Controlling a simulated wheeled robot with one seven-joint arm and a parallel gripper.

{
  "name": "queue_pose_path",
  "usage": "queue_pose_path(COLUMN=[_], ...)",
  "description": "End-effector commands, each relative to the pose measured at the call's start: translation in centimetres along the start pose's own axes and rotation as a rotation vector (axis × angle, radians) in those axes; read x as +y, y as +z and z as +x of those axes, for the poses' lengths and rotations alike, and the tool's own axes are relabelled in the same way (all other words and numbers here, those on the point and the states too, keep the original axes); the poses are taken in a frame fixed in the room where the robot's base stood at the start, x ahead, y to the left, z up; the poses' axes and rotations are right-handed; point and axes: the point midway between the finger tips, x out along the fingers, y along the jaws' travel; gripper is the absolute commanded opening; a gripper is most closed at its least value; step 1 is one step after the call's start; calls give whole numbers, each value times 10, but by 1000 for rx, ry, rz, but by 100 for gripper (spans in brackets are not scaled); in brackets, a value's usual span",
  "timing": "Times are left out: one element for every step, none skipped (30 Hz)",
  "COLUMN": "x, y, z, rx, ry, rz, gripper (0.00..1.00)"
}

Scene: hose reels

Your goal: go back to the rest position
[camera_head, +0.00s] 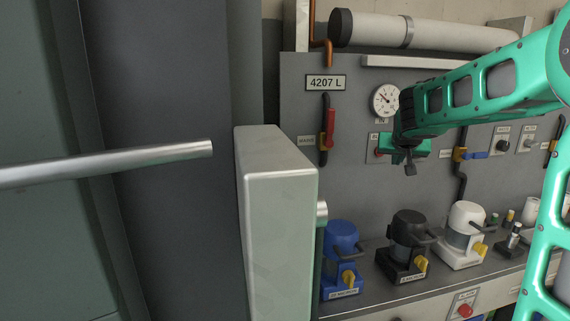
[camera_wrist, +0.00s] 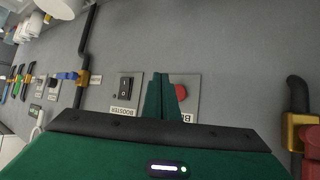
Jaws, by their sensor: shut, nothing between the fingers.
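My gripper (camera_head: 410,168) is at the end of my teal arm, in front of the grey panel (camera_head: 352,192) and below the round gauge (camera_head: 386,100). In the wrist view its green fingers (camera_wrist: 164,80) are together and hold nothing. They stand between a dark switch (camera_wrist: 124,88) labelled BOOSTER and a red button (camera_wrist: 180,92). The fingers partly cover the red button's plate. I cannot tell the exact gap between the fingertips and the panel.
A red-handled valve (camera_head: 330,128) and a blue-handled valve (camera_head: 474,155) flank my gripper. Blue (camera_head: 341,238), black (camera_head: 408,230) and white (camera_head: 466,218) pump-like units stand on the shelf below. A pale upright block (camera_head: 280,230) and a metal bar (camera_head: 120,165) are at left.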

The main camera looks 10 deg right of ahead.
Motion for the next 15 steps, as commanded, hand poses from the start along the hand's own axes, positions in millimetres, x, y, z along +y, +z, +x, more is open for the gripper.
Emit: queue_pose_path(x=[4,8,15,22,29,39,48,56,66,74,82,90,97,102,109], y=[5,11,20,30,41,59,73,89,110,126,142,163,180,195,217], z=[-3,-6,-11,-16,-22,-32,-40,-48,-60,-69,-78,-91,-100,-110,-124], rx=[-13,-28,-51,-76,-104,-147,-183,-221,-272,-311,-351,-402,-441,-478,-530], ry=[4,8,15,21,28,37,44,50,56,61,65,69,71,71,71], rz=[0,0,-1,-1,-1,-1,1,2,4,6,8,12,16,18,22], gripper=[0,0,0,0,0,0,0,0,0,0,0,0,0,0,0])
